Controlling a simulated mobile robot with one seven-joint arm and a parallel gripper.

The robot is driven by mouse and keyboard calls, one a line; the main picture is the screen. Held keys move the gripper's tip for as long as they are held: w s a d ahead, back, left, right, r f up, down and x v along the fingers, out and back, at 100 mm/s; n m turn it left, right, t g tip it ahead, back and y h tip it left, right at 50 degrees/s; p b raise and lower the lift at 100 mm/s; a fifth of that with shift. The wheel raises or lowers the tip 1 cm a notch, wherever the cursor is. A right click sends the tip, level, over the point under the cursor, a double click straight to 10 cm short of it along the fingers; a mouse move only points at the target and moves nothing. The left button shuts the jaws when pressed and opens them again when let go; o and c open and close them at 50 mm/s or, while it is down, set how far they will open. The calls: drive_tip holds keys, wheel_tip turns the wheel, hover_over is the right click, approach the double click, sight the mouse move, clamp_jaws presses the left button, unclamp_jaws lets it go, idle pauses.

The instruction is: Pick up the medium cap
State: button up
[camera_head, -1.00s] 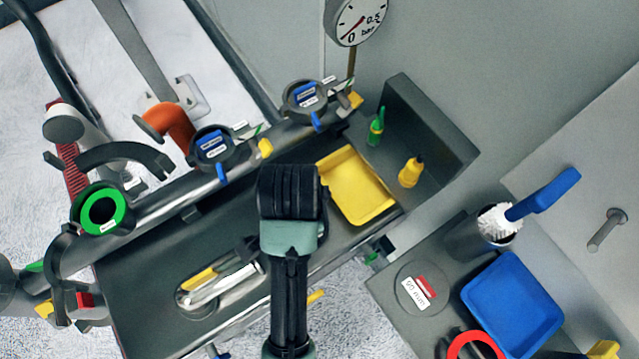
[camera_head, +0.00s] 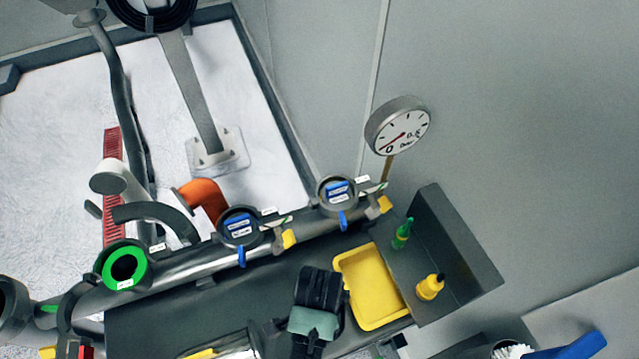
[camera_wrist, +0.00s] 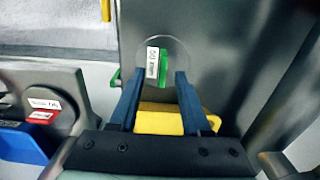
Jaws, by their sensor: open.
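Which cap is the medium one I cannot tell from the labels. In the wrist view a grey round disc (camera_wrist: 174,51) with a white label and a green strip lies just beyond my fingertips. My gripper (camera_wrist: 160,80) is open, its two dark blue fingers apart with nothing seen held between them. Another round disc (camera_wrist: 66,118) with a red and white label is at the left. In the head view, two round fittings with blue labels, the left one (camera_head: 238,227) and the right one (camera_head: 337,191), sit along the pipe. My arm hides the fingers there.
A yellow tray (camera_head: 371,286) lies right of my wrist, with a green bottle (camera_head: 402,233) and a yellow bottle (camera_head: 430,287) beside it. A pressure gauge (camera_head: 398,125) stands behind. A green-ringed fitting (camera_head: 124,265) is at the left; a blue tray (camera_wrist: 18,142) shows lower left in the wrist view.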

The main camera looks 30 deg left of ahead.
drive_tip(key=shift+w+f, duration=0.15)
drive_tip(key=shift+f, duration=0.85)
drive_tip(key=shift+w+f, duration=0.1)
drive_tip(key=shift+f, duration=0.85)
drive_tip(key=shift+a, duration=0.1)
clamp_jaws()
